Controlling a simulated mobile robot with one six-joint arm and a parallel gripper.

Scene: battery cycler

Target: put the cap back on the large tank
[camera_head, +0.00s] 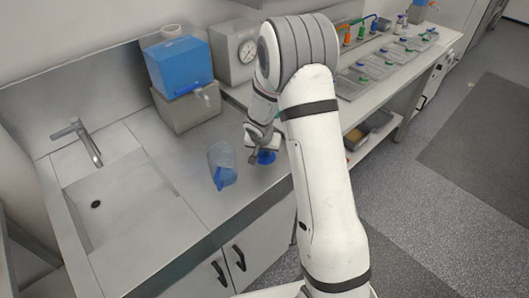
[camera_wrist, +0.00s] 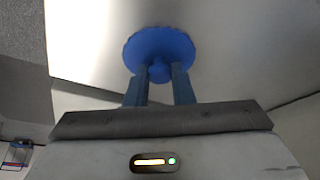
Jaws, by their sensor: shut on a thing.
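My gripper (camera_wrist: 160,76) is shut on the small knob of a round blue cap (camera_wrist: 160,44), with one finger on each side of the knob. In the head view the cap (camera_head: 266,157) shows below my gripper (camera_head: 257,146), over the counter near its front edge. I cannot tell whether it touches the counter. The large blue tank (camera_head: 180,66) stands on a grey block at the back, up and left of my gripper. A round pale part (camera_head: 171,31) shows on its top; I cannot tell whether it is an open neck.
A clear jug (camera_head: 221,158) with blue contents stands left of my gripper. The tank's tap (camera_head: 204,94) sticks out in front. A gauge box (camera_head: 234,50) stands right of the tank. The sink (camera_head: 118,196) is at left. Trays (camera_head: 376,68) line the right bench.

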